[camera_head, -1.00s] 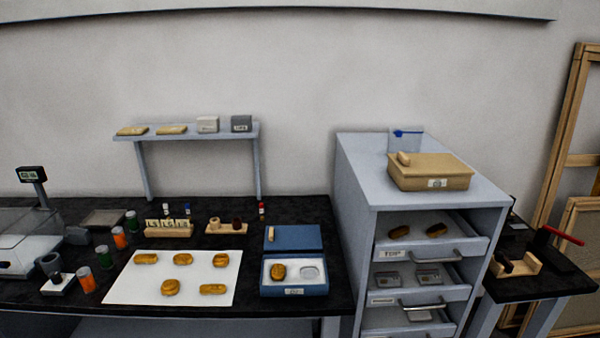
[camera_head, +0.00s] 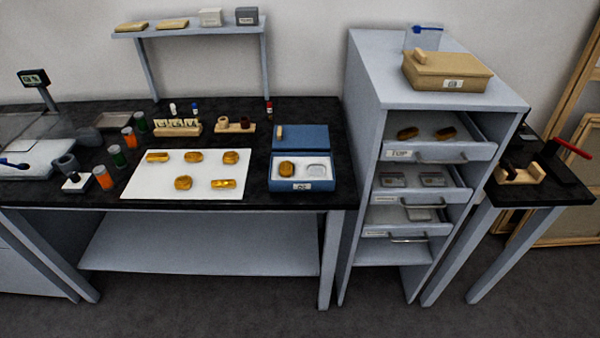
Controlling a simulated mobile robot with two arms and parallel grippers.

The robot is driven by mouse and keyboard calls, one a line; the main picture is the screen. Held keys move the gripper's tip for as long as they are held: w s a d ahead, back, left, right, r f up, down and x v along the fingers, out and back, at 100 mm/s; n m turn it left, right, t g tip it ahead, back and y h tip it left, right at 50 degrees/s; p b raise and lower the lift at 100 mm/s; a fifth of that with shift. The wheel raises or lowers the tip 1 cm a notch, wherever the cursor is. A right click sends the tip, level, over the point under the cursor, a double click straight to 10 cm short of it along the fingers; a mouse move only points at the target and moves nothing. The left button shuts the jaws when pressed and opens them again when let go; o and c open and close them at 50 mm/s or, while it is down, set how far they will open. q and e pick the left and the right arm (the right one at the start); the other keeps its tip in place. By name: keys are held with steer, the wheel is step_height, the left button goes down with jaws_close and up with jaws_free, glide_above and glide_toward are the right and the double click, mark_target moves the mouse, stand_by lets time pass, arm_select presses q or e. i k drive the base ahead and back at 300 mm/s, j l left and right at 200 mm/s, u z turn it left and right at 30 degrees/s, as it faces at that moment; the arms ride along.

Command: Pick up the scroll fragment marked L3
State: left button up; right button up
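Several gilt fragments lie on a white sheet (camera_head: 140,187) on the black-topped bench. The back row holds a left fragment (camera_head: 157,157), a middle fragment (camera_head: 194,157) and a right fragment (camera_head: 231,157). The front row holds a rounder fragment (camera_head: 183,183) and a longer, scroll-like fragment (camera_head: 224,184). Another fragment (camera_head: 287,168) sits in the left recess of an open blue box (camera_head: 305,186); its right recess is empty. Two darker fragments, left (camera_head: 408,133) and right (camera_head: 446,133), lie in the top drawer. I cannot read an L3 mark on any piece. Neither gripper is in view.
The grey drawer cabinet (camera_head: 365,120) stands right of the bench with drawers pulled out and a tan box (camera_head: 448,72) on top. Jars (camera_head: 103,177), a labelled wooden block (camera_head: 178,127) and a bottle holder (camera_head: 234,127) surround the sheet. The visible floor (camera_head: 200,305) is clear.

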mark_target(182, 182)
steer(key=u, duration=1.05)
